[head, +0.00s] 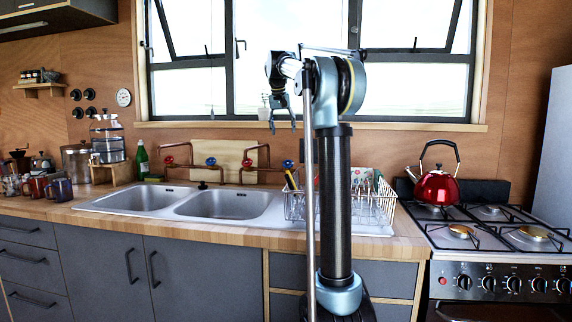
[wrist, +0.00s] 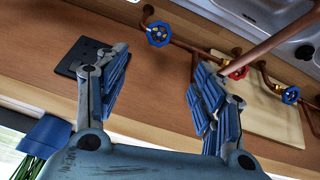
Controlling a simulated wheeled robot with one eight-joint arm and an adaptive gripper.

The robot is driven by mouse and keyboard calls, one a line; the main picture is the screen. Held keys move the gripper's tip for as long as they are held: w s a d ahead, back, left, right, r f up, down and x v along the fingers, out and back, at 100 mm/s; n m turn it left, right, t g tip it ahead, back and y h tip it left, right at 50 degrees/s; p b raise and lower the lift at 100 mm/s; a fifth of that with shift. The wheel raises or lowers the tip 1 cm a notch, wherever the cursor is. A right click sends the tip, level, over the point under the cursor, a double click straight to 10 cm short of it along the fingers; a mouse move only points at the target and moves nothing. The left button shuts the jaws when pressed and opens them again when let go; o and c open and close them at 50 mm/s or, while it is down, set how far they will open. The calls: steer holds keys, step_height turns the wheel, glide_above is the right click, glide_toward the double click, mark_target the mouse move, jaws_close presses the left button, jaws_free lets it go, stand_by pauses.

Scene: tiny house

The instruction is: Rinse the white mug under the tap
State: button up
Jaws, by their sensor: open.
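I cannot make out a white mug in either view. The tap is copper pipework (head: 262,160) with red and blue valve wheels on the wall behind the double sink (head: 232,205). My gripper (head: 283,124) is raised in front of the window, above the pipework. In the wrist view my gripper (wrist: 160,75) is open, with nothing between its fingers.
A wire dish rack (head: 376,205) with glasses stands right of the sink, partly behind my arm. Red mugs (head: 36,187) and other cups stand at the counter's left end. A red kettle (head: 437,186) sits on the stove. The sink basins look empty.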

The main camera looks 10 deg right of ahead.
mark_target(288, 162)
steer(key=x, duration=1.7)
steer(key=shift+d+f, duration=0.15)
steer(key=shift+d, duration=0.05)
